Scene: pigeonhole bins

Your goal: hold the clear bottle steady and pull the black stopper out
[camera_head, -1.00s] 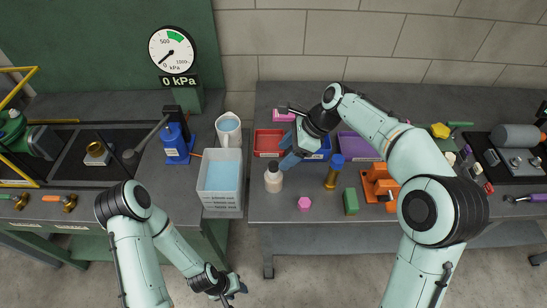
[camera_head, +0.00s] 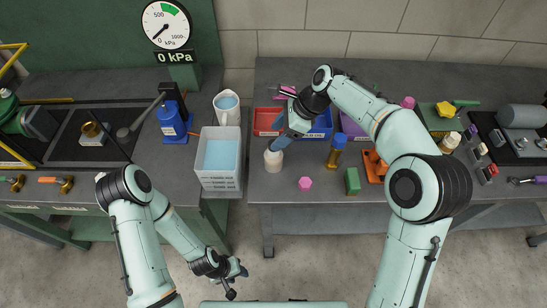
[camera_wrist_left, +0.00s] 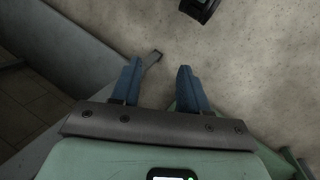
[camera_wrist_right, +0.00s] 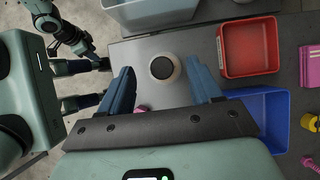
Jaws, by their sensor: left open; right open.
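The bottle (camera_head: 273,163) stands upright on the grey bench near its front left edge; its body looks pale in the head view. From above, the right wrist view shows its round dark top (camera_wrist_right: 162,67), the black stopper, with a pale rim around it. My right gripper (camera_head: 278,150) is open and tilted down beside the bottle's top. In the right wrist view its fingertips (camera_wrist_right: 160,72) appear either side of the stopper; I cannot tell whether they touch.
A water-filled tub (camera_head: 219,185) stands left of the bottle, with a white jug (camera_head: 227,108) behind it. Red (camera_head: 266,121) and blue (camera_wrist_right: 263,112) bins lie behind.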

